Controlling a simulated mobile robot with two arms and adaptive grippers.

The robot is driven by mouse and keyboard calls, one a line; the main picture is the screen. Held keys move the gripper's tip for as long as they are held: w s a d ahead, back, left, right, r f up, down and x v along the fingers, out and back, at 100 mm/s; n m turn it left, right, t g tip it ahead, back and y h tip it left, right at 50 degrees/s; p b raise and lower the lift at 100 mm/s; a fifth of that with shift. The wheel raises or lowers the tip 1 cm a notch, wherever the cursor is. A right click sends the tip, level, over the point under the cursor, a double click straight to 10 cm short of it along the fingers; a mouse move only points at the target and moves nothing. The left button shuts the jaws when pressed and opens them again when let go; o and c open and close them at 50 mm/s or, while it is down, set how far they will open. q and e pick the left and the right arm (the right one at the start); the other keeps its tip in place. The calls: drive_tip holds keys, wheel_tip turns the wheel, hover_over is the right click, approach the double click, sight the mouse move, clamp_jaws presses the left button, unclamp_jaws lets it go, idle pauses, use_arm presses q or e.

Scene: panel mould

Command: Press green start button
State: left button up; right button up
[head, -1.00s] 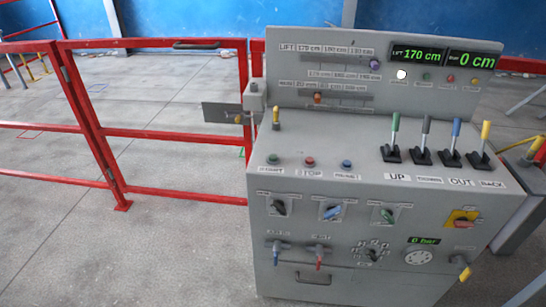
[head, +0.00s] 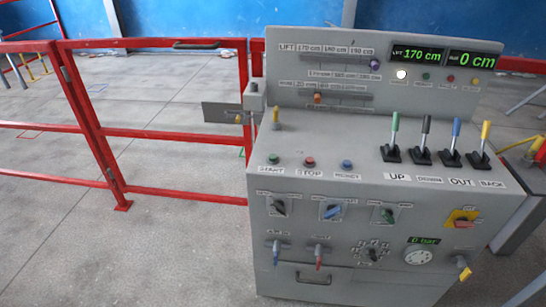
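The green start button (head: 273,159) sits at the left of the sloped top of the grey control panel (head: 330,212), above a label reading START. A red stop button (head: 309,162) and a blue button (head: 347,165) stand to its right in the same row. Nothing covers the green button. Neither of my grippers shows in the head view.
Several levers (head: 422,142) with coloured handles stand on the panel's right half. A yellow-tipped switch (head: 276,117) rises behind the start button. Displays (head: 418,56) read 170 cm and 0 cm. A red fence (head: 160,133) stands left; the floor before it is clear.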

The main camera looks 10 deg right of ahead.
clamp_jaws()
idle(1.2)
